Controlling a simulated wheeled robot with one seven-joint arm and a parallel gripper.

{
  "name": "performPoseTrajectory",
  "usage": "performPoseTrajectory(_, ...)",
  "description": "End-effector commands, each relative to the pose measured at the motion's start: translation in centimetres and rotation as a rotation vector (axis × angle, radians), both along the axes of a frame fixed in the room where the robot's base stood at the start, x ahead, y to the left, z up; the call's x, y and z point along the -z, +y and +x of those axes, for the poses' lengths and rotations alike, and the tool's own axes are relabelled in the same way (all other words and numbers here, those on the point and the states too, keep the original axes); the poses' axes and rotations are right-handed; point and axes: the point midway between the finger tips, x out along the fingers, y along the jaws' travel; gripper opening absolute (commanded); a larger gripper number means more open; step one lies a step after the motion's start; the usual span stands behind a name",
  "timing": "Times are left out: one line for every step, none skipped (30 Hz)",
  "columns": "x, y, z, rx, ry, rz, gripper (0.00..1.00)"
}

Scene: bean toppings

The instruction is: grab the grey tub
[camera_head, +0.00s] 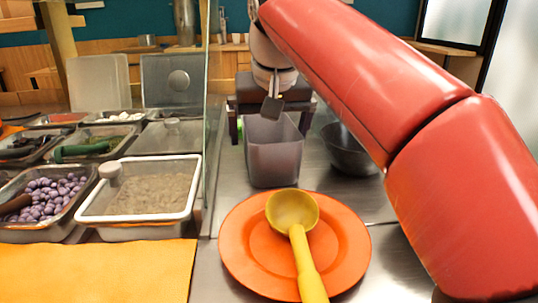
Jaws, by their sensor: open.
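The grey tub (274,160) is a tall, semi-transparent square container standing upright on the steel counter, behind the orange plate. My gripper (273,108) is at the tub's top, with a dark finger reaching down at or just inside its rim. Only one finger shows clearly; the other is hidden, and I cannot tell whether the finger touches the tub wall. The gripper is open, and the tub stands on the counter.
An orange plate (245,255) with a yellow ladle (306,262) on it lies in front of the tub. A dark bowl (349,150) stands to the right. A glass pane (210,110) and several food trays, including a white-rimmed one (136,224), are on the left.

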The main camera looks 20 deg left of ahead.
Motion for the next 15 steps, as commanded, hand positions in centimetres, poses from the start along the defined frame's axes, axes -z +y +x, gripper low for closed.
performPoseTrajectory(1.1,0.0,0.4,0.001,0.003,-0.003,1.0)
performPoseTrajectory(1.6,0.1,0.5,0.001,0.004,-0.003,1.0)
performPoseTrajectory(2.2,0.2,0.8,0.001,0.003,-0.003,1.0)
performPoseTrajectory(2.6,0.3,0.9,0.001,0.003,-0.003,1.0)
performPoseTrajectory(3.0,0.3,1.1,0.001,0.003,-0.003,1.0)
performPoseTrajectory(3.3,0.5,1.2,0.001,0.003,-0.001,1.0)
performPoseTrajectory(3.5,0.5,1.3,0.001,0.002,-0.001,1.0)
performPoseTrajectory(3.5,0.5,1.3,0.001,0.002,-0.001,1.0)
performPoseTrajectory(3.6,0.5,1.3,0.001,0.002,-0.001,1.0)
performPoseTrajectory(3.5,0.6,1.3,0.001,0.002,-0.001,1.0)
performPoseTrajectory(3.5,0.6,1.3,0.001,0.001,0.0,1.0)
performPoseTrajectory(3.5,0.6,1.3,0.001,0.001,0.0,1.0)
performPoseTrajectory(3.5,0.6,1.3,0.001,0.001,0.0,1.0)
performPoseTrajectory(3.5,0.6,1.3,0.001,0.001,0.0,1.0)
performPoseTrajectory(3.5,0.6,1.3,0.001,0.002,-0.001,0.95)
